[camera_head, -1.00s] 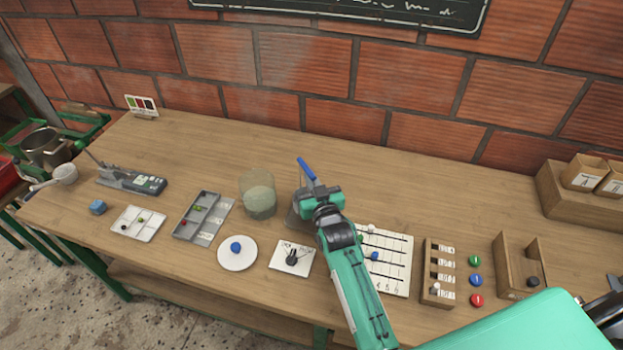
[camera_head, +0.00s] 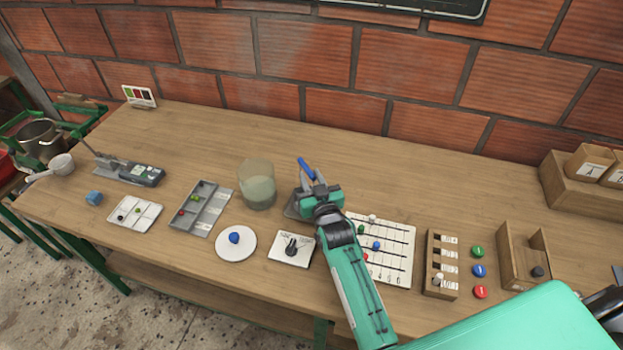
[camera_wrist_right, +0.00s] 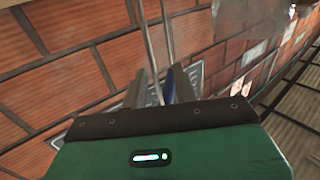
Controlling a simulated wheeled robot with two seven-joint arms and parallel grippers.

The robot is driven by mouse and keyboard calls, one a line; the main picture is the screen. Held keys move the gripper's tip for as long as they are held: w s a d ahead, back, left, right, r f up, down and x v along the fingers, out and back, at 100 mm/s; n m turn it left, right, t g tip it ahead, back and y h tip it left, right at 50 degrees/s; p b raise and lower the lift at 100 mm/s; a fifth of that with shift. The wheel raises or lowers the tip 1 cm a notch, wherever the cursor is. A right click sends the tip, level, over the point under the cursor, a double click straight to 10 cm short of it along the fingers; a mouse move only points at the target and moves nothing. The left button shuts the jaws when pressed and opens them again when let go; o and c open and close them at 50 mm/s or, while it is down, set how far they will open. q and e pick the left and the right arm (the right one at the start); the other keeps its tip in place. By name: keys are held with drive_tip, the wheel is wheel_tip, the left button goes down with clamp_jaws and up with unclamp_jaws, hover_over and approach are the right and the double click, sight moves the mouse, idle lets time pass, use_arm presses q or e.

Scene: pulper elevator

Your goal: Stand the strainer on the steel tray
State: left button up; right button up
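My right gripper (camera_head: 318,192) is over the back middle of the wooden table. A blue handle (camera_head: 306,168) sticks up and to the left from its fingers; I take it for the strainer's. In the right wrist view the fingers (camera_wrist_right: 163,88) stand on either side of the blue piece (camera_wrist_right: 169,86), with thin metal rods rising between them. The strainer's head cannot be made out. A grey flat edge, seemingly the steel tray (camera_head: 291,207), shows just left of the gripper, which hides most of it.
A glass beaker (camera_head: 257,187) stands close left of the gripper. In front are a white dish (camera_head: 222,252) with a blue knob and a dial card (camera_head: 276,255). A lined board (camera_head: 398,270) lies to the right. The table behind the gripper is clear up to the brick wall.

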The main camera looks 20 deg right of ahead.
drive_tip(key=shift+s, duration=0.1)
drive_tip(key=s+b, duration=0.3)
drive_tip(key=s, duration=1)
drive_tip(key=shift+s, duration=0.3)
idle(0.4)
